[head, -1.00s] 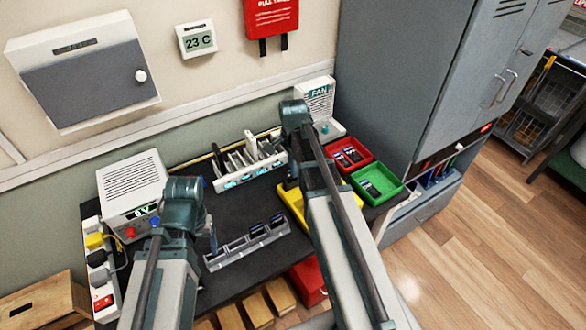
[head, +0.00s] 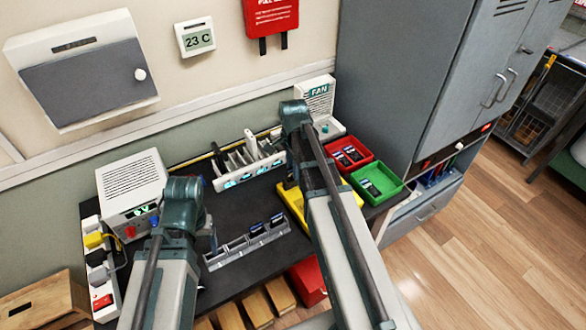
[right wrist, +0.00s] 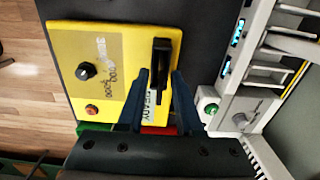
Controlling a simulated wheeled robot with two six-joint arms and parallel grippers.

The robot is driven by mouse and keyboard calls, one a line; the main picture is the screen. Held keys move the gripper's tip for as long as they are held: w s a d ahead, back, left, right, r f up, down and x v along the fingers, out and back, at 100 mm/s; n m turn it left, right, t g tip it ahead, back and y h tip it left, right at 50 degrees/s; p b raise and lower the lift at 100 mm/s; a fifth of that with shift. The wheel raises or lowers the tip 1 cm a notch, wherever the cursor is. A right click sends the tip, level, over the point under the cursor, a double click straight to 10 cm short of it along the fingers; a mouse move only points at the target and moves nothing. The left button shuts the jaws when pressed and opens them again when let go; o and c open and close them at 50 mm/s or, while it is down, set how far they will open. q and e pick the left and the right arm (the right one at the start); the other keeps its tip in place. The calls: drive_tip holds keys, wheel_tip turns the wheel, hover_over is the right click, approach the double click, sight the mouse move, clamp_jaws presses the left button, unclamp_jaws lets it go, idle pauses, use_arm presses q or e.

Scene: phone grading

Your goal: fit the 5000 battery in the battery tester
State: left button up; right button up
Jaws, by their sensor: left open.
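The yellow battery tester (right wrist: 100,40) lies under my right gripper (right wrist: 160,78) in the right wrist view. It has a black dial (right wrist: 86,70) beside printed numbers and a red button. A black upright piece (right wrist: 162,52) stands on it between and just beyond my right fingertips; I cannot tell whether it is a battery or part of the tester. The right fingers are apart. In the head view my right arm hides most of the tester (head: 290,198). My left gripper (head: 212,240) is open beside the grey battery rack (head: 228,257), which holds dark batteries (head: 265,226). Their capacity labels are unreadable.
A white power supply (head: 132,185) stands at the left, and a white slotted rack (head: 232,182) at the back. Red (head: 348,153) and green (head: 377,182) trays with batteries lie right of my right arm. A fan unit (head: 318,100) stands behind. Dark mat shows between the racks.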

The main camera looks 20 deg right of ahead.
use_arm(q)
drive_tip(key=shift+r, duration=0.1)
use_arm(e)
drive_tip(key=shift+o, duration=0.2)
drive_tip(key=shift+r, duration=0.1)
use_arm(q)
wheel_tip(320, 180, up, 14)
drive_tip(key=p, duration=1.3)
drive_tip(key=shift+f+p, duration=0.2)
drive_tip(key=shift+p, duration=0.2)
use_arm(e)
wheel_tip(320, 180, up, 14)
drive_tip(key=shift+f, duration=0.2)
use_arm(q)
wheel_tip(320, 180, down, 6)
drive_tip(key=b, duration=0.5)
drive_tip(key=shift+r+b, duration=0.15)
drive_tip(key=shift+b, duration=0.2)
use_arm(e)
drive_tip(key=s+a+f+n, duration=0.2)
drive_tip(key=s+a+n, duration=0.6)
drive_tip(key=a+n, duration=0.2)
drive_tip(key=s+a+f+n+h, duration=0.1)
drive_tip(key=s+a+f+n, duration=0.2)
drive_tip(key=s+a+n, duration=0.4)
drive_tip(key=a+n, duration=0.3)
drive_tip(key=shift+s+a+f, duration=0.3)
drive_tip(key=shift+s, duration=0.1)
